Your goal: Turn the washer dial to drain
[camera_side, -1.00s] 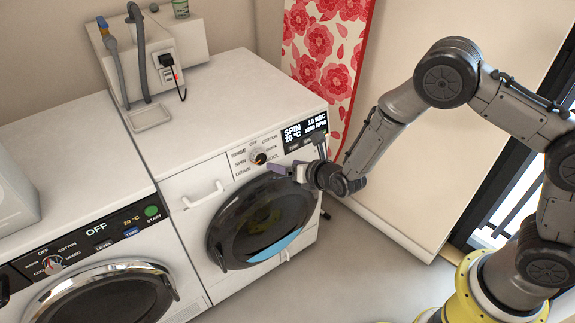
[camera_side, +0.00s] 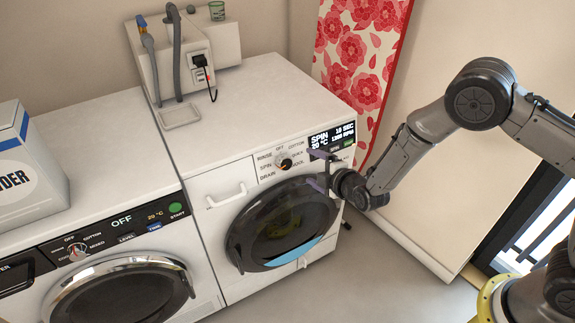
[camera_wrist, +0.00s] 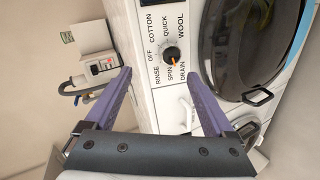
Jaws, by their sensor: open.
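The washer dial (camera_side: 284,163) is a round dark knob on the right-hand washer's panel. It also shows in the wrist view (camera_wrist: 171,55). Its orange mark points to the SPIN label, and the washer's display (camera_side: 332,136) reads SPIN, 20 °C. The DRAIN label (camera_wrist: 183,72) is beside SPIN. My gripper (camera_side: 318,170) is open and empty, to the right of the dial and in front of the panel in the side view. Its two purple fingers (camera_wrist: 157,73) are spread in the wrist view, with the dial ahead and apart from them.
The washer's round door (camera_side: 282,222) is below the dial. A left-hand machine (camera_side: 120,240) has its own dial and reads OFF. A powder box (camera_side: 28,165) stands on it. Hoses and a plug are at the back wall. A floral curtain (camera_side: 360,60) hangs behind.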

